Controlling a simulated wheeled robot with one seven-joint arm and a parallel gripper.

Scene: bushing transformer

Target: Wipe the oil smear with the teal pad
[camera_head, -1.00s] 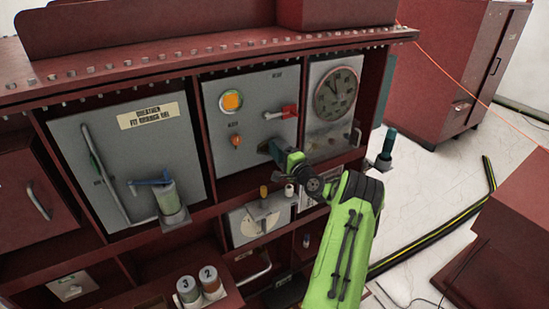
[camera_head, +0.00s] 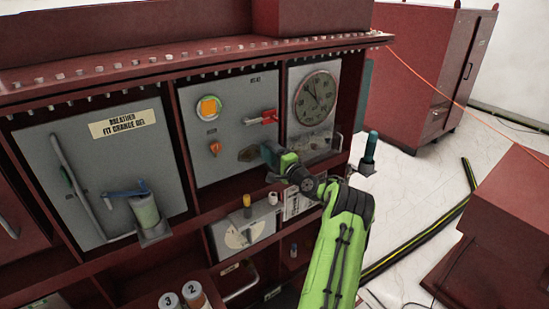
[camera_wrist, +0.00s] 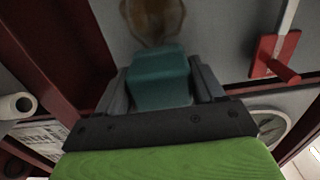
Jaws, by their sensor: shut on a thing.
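The oil smear (camera_head: 248,155) is a brown patch low on the grey middle panel, below the red lever. It also shows in the wrist view (camera_wrist: 153,18), at the top edge. My gripper (camera_head: 278,160) is at the lower right part of this panel, just right of the smear in the head view. It is shut on the teal pad (camera_wrist: 160,78), which sits between both fingers in the wrist view. The pad's front edge lies just below the smear in that view. I cannot tell whether the pad touches the panel.
A red-handled lever (camera_head: 262,118), an orange knob (camera_head: 215,148) and a yellow-orange indicator (camera_head: 208,107) are on the same panel. A round gauge (camera_head: 316,98) is to the right. A teal-topped upright object (camera_head: 370,147) stands at the cabinet's right side. A shelf ledge (camera_head: 232,188) runs below.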

